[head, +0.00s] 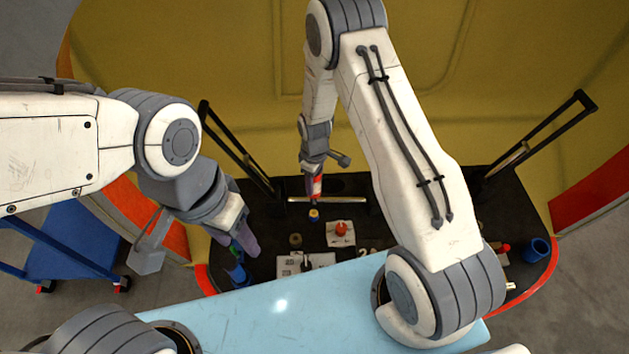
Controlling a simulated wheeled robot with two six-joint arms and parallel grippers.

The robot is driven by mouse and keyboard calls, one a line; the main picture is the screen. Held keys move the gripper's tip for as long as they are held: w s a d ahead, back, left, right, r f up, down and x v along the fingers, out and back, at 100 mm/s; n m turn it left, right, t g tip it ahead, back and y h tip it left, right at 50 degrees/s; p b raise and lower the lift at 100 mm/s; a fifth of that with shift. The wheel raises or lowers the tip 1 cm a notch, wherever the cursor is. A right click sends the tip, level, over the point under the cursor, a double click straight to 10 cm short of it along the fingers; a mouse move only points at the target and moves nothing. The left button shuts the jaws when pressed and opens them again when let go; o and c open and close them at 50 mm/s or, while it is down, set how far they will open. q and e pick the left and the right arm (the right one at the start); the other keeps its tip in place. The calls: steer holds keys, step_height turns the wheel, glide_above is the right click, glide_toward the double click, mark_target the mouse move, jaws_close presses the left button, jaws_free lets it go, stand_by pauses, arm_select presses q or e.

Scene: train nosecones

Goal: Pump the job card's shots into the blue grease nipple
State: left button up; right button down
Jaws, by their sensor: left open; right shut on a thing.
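My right gripper (315,166) is shut on a slim red tool (316,186), which points down above the dark deck. Just below its tip is a small piece with yellow and blue parts (314,215); I cannot tell whether they touch, or whether this is the blue grease nipple. My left gripper (197,250) is open at the left of the deck, its grey fingers wide apart. A green and blue thing beside its right finger is partly hidden. A white card with dark marks (322,260) lies at the front of the deck; its writing is too small to read.
An orange-red piece (341,229) sits on another white sheet. A brownish round piece (295,240) is left of it. A blue cup (537,250) stands at the right edge. Black rails (540,130) flank the deck; a yellow wall (220,60) closes the back.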

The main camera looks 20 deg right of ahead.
mark_target(315, 194)
steer(key=shift+f, duration=0.1)
steer(key=shift+f+b, duration=2.25)
steer(key=shift+f, duration=0.5)
steer(key=shift+f+b, duration=0.4)
steer(key=shift+f, duration=0.15)
steer(key=shift+r+p, duration=2)
steer(key=shift+r, duration=0.8)
